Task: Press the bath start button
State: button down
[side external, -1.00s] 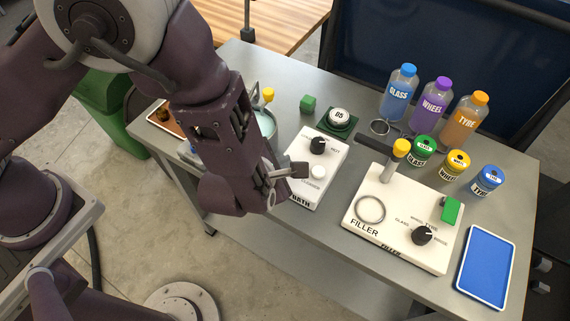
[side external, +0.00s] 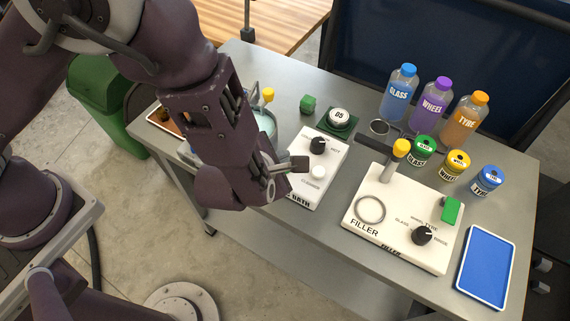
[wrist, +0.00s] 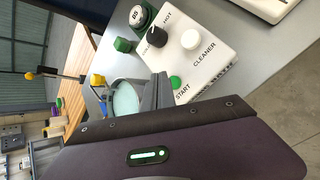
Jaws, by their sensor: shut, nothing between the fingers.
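The white bath control box (side external: 325,155) stands on the grey bench with a black knob (side external: 317,145) and a white cleaner button (side external: 318,172). In the wrist view, the green start button (wrist: 175,82) lies on the box beside the printed word START. My gripper (side external: 300,164) is shut and empty, over the left edge of the box. In the wrist view, the fingers (wrist: 158,92) appear just left of the start button; I cannot tell whether they touch it. In the side view my gripper and wrist hide the button.
A filler box (side external: 405,215) with a tall lever stands to the right. Bottles (side external: 435,100) and lidded jars (side external: 455,165) stand behind it. A round basin (wrist: 125,100) is beside the bath box. A blue tray (side external: 486,267) lies at the right edge.

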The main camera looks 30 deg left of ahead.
jog(key=shift+r, duration=2.5)
